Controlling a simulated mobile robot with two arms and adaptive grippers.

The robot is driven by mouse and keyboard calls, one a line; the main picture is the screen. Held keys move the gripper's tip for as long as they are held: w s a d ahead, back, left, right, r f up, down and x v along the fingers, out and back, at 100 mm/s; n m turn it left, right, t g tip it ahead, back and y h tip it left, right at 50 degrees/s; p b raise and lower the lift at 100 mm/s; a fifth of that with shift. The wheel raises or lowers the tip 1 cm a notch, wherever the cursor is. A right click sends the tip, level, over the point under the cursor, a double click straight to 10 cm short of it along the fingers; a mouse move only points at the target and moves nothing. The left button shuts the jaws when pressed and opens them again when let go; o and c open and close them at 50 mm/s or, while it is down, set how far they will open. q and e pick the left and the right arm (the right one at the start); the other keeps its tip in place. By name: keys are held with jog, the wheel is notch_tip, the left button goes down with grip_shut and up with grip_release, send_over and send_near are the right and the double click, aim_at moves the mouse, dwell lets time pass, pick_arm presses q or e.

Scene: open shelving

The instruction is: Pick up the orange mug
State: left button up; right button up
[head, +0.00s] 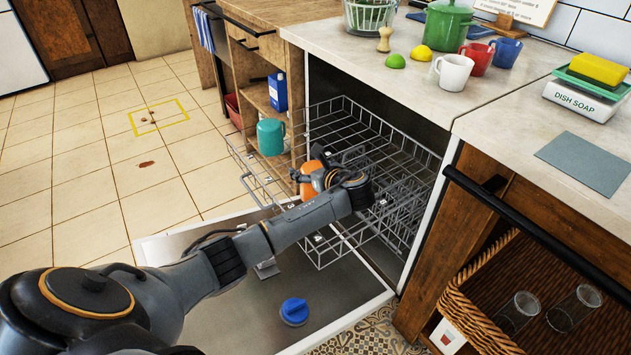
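The orange mug (308,188) is at the pulled-out wire rack of the dishwasher, partly hidden by my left gripper. My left gripper (312,177) is right at the mug, its dark fingers overlapping it in the head view. The fingers' far side is hidden, so I cannot tell whether they are closed on it. My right gripper is not in view.
A teal mug (270,137) is at the rack's left side. The dishwasher door (335,300) is down, with a blue round cap (294,311) on it. White (453,72), red (477,58) and blue (505,51) mugs stand on the counter (400,75).

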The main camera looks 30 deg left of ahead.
pick_arm(q)
jog(key=c, duration=0.4)
jog(key=shift+c, duration=0.2)
jog(key=shift+r, duration=0.1)
